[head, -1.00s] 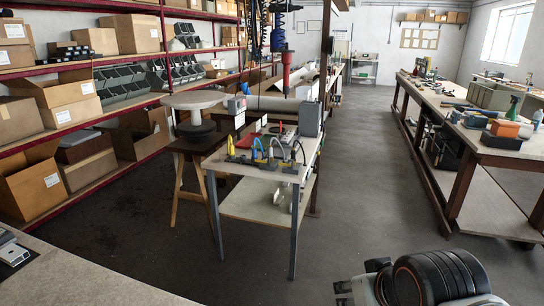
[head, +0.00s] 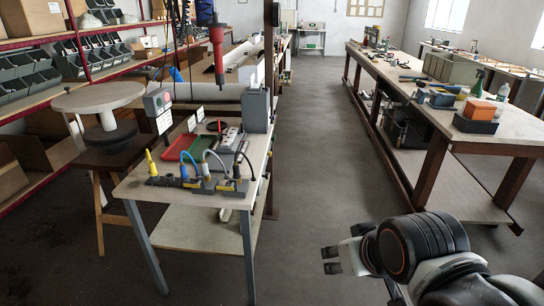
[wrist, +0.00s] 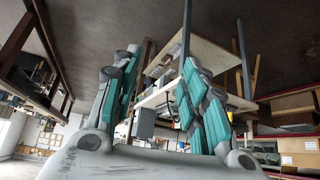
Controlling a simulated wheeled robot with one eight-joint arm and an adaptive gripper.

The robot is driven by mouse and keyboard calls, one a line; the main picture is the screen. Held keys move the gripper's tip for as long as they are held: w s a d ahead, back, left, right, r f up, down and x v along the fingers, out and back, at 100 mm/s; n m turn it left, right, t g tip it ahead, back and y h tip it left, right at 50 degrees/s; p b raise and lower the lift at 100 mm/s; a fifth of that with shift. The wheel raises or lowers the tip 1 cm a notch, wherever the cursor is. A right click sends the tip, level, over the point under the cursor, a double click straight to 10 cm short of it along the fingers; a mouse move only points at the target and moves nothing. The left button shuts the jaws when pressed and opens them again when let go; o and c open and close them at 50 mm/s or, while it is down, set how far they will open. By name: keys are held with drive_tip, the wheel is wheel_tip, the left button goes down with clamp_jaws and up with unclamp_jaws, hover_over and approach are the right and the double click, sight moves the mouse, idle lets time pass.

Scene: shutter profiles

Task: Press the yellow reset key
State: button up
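No yellow reset key can be made out for sure at this distance. A small worktable (head: 150,190) stands left of centre in the head view. A grey box with a reddish round spot (head: 158,101) stands at its left back, and a taller grey box (head: 257,110) at its right back. A yellow cone-tipped piece (head: 151,163) stands on a strip with several coloured cables (head: 206,178) along the front. My gripper (head: 331,260) is at the lower right, well apart from the table. In the wrist view its teal-padded fingers (wrist: 158,85) are spread with nothing between them.
A red tool (head: 217,50) hangs over the worktable. A round-topped stand (head: 98,97) is to its left, before shelves with bins (head: 80,75). A long bench (head: 440,110) runs along the right. The floor between (head: 320,150) is clear.

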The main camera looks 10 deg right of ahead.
drive_tip(key=shift+s, duration=0.1)
drive_tip(key=shift+c, duration=0.6)
clamp_jaws()
idle(0.6)
